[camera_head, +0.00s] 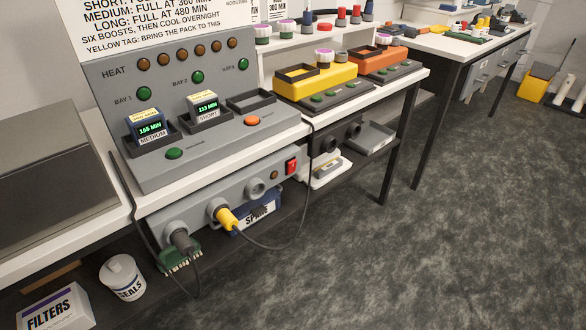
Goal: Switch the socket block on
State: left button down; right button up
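The grey socket block (205,199) runs along the front of the bench just under the white top. A red rocker switch (291,166) is at its right end, and a small dark brownish lamp (274,175) sits left of the switch. I cannot tell the rocker's position. A dark grey plug (182,241) and a yellow plug (227,218) are in two of its sockets, each with a cable. A third socket (256,189) is empty. Neither gripper is in view.
A grey charger panel (160,120) with two lit packs stands on the bench top (220,160). Yellow (318,80) and orange (380,63) units stand to its right. A cable hangs beside the switch. The floor (400,240) in front is clear.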

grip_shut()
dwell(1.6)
